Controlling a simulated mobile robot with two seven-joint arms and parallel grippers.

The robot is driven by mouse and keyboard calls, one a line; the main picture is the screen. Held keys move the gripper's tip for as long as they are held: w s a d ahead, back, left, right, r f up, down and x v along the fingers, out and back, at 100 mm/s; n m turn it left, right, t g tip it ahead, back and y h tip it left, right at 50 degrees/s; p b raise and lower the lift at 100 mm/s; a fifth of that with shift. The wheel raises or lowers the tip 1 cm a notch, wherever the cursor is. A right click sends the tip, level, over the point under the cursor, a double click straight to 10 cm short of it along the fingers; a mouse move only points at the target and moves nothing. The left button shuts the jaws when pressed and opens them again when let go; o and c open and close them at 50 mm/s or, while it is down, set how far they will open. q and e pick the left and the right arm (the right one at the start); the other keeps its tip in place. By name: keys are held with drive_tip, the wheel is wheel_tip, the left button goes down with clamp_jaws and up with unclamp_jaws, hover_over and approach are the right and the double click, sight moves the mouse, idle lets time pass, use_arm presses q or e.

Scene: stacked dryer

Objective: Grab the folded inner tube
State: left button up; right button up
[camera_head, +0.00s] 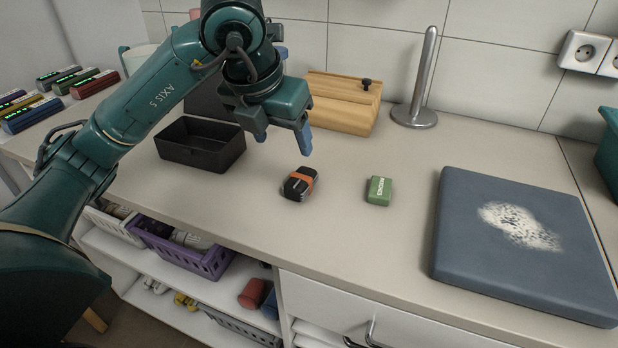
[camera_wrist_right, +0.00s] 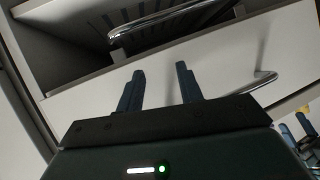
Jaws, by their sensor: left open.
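The folded inner tube (camera_head: 299,184), a small black bundle with an orange band, lies on the countertop in front of my left gripper. My left gripper (camera_head: 283,143) is open and empty. Its blue-tipped fingers point down, above and slightly left of the bundle, apart from it. My right gripper (camera_wrist_right: 160,88) shows only in the right wrist view. Its two fingers are apart with nothing between them, facing a white drawer front with metal handles.
A green box (camera_head: 378,191) lies right of the bundle, and a blue-grey pad (camera_head: 470,250) further right. A black bin (camera_head: 200,146), a wooden box (camera_head: 343,104) and a metal stand (camera_head: 414,116) stand behind. The counter around the bundle is clear.

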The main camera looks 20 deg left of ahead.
use_arm(q)
hover_over(300, 177)
drive_tip(key=s, duration=0.3)
drive_tip(key=f, duration=0.5)
drive_tip(key=shift+w+a+f, duration=0.1)
drive_tip(key=shift+a+f, duration=0.2)
drive_tip(key=shift+f, duration=0.05)
drive_tip(key=shift+d+x, duration=0.15)
drive_tip(key=shift+x, duration=1.35)
drive_tip(key=shift+d+x, duration=0.1)
drive_tip(key=shift+x, duration=1.4)
drive_tip(key=shift+w+r, duration=0.1)
drive_tip(key=shift+w, duration=0.1)
drive_tip(key=c, duration=1.1)
